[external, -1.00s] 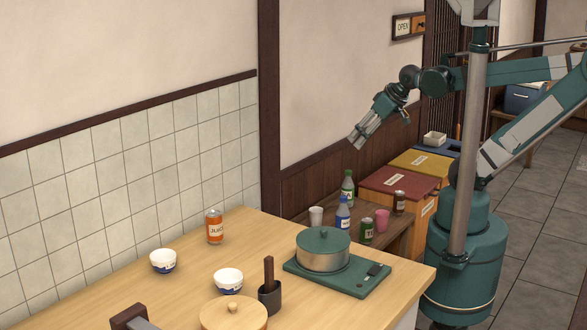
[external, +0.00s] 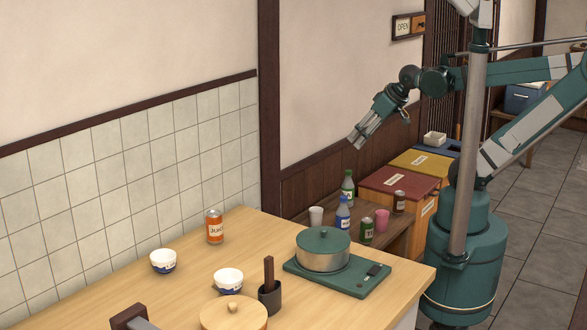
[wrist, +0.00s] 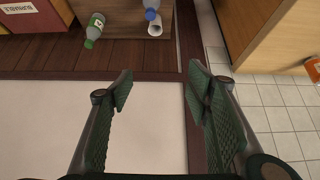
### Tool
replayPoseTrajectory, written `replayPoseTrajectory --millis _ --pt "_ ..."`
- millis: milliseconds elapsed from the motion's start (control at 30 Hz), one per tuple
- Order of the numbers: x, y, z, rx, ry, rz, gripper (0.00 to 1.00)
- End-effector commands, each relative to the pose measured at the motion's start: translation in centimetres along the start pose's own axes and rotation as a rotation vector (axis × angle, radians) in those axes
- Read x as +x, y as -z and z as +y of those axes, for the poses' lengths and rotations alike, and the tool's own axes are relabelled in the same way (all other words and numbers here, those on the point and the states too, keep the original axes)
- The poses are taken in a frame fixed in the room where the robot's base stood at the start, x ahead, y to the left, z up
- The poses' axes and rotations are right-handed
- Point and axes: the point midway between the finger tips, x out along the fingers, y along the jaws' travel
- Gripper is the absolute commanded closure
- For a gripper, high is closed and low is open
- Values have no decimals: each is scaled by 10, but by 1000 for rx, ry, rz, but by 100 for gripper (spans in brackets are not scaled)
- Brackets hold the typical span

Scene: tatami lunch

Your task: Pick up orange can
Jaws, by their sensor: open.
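The orange can (external: 215,227) stands upright on the wooden counter near the tiled wall in the external view. In the wrist view part of the orange can (wrist: 313,69) shows at the right edge, cut off by the frame. My gripper (external: 357,142) is in the air, up and to the right of the can and well apart from it. In the wrist view my gripper (wrist: 160,85) has its two fingers spread wide with nothing between them.
Two bowls (external: 163,261) (external: 228,281) and a dark utensil holder (external: 270,297) stand nearer. Bottles and cups stand on a lower table (external: 400,240) behind. A dark post (external: 269,110) rises behind the counter.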

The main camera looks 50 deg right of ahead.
Motion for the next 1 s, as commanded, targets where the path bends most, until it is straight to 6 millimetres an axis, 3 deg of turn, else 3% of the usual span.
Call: replayPoseTrajectory --millis 667,1000 --pt "0 2 -2 6 2 -3 51" --pt "-1 31 -22 90 27 -41 51"
